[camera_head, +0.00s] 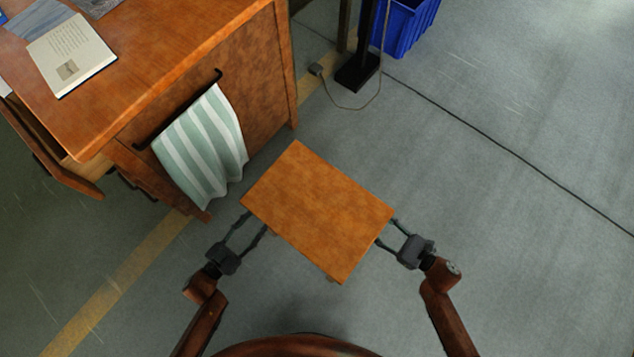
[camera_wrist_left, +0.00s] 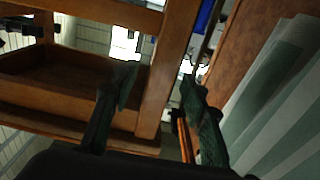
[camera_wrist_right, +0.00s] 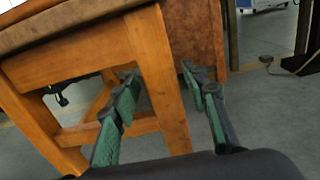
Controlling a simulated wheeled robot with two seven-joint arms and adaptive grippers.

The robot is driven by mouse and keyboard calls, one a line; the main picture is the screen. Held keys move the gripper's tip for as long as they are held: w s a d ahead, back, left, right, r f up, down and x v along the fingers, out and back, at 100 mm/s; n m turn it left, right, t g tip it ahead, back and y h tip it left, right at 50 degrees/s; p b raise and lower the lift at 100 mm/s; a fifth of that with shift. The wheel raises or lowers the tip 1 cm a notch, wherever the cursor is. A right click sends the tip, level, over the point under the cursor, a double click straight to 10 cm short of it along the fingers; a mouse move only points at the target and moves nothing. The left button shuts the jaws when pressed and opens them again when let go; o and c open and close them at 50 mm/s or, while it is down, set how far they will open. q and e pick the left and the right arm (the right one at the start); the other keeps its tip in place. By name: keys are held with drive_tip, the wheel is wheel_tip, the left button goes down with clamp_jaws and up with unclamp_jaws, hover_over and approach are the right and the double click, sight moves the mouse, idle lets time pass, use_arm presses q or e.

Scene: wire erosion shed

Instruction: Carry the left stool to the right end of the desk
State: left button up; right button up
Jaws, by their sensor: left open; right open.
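The wooden stool (camera_head: 318,210) stands on the floor beside the towel end of the wooden desk (camera_head: 190,45), with a gap between them. Its rectangular seat hides most of its legs. My left gripper (camera_head: 256,222) is open at the seat's left side; in the left wrist view a stool leg (camera_wrist_left: 166,70) shows between its fingers. My right gripper (camera_head: 386,231) is open at the seat's right side; in the right wrist view another leg (camera_wrist_right: 162,80) shows between its fingers. Neither gripper is closed on a leg.
A striped towel (camera_head: 203,145) hangs from a rail on the desk end. An open drawer (camera_head: 75,170) juts out at left. A black stand base (camera_head: 357,72) with a cable and a blue bin (camera_head: 408,28) are behind. Floor at right is clear.

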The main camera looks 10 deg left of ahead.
use_arm(q)
drive_tip(key=v, duration=0.7)
use_arm(e)
drive_tip(key=v, duration=1.2)
use_arm(q)
drive_tip(key=shift+s+a, duration=0.1)
drive_tip(key=shift+s, duration=0.05)
use_arm(e)
drive_tip(key=shift+f, duration=0.1)
